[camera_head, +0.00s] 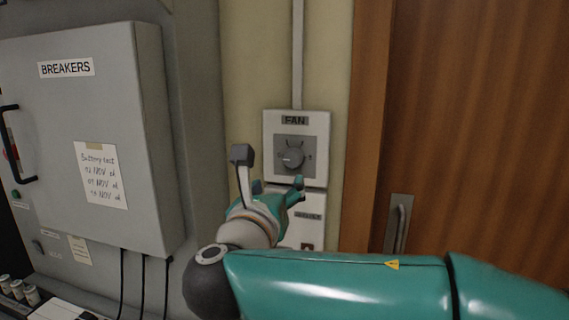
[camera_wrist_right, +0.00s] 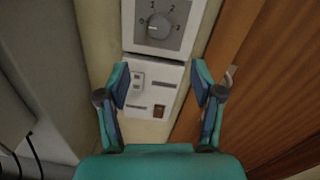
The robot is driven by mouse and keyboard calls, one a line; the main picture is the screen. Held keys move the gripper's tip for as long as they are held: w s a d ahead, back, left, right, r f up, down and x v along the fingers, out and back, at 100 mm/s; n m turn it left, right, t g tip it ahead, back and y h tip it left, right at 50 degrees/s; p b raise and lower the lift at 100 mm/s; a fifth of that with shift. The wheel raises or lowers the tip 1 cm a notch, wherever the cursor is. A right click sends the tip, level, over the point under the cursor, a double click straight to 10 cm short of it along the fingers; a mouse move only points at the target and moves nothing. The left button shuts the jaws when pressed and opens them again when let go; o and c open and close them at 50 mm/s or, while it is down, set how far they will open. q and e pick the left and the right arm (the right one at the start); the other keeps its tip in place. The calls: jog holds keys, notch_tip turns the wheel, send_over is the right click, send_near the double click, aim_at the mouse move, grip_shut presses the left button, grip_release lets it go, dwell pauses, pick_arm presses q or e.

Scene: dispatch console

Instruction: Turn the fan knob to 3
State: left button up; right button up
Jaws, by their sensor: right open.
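The fan knob (camera_head: 292,158) is a round grey dial on a dark square in a white wall panel labelled FAN (camera_head: 320,128). In the right wrist view the knob (camera_wrist_right: 158,26) shows at the top, with the numbers 0, 1, 2 and 3 around it. I cannot tell surely which number it points at. My right gripper (camera_head: 270,171) is open and empty, in front of the panel and apart from the knob. In the right wrist view its fingers (camera_wrist_right: 161,76) are spread wide, below the knob. My left gripper is not in view.
A second white plate (camera_wrist_right: 170,84) with a small switch and a reddish-brown square sits just below the fan panel. A grey BREAKERS cabinet (camera_head: 85,190) juts out at left. A wooden door (camera_head: 480,130) with a metal handle (camera_head: 399,224) is at right.

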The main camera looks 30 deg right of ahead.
aim_at(292, 162)
jog(key=p+x, duration=0.3)
jog(key=x, duration=1)
jog(key=shift+w, duration=0.15)
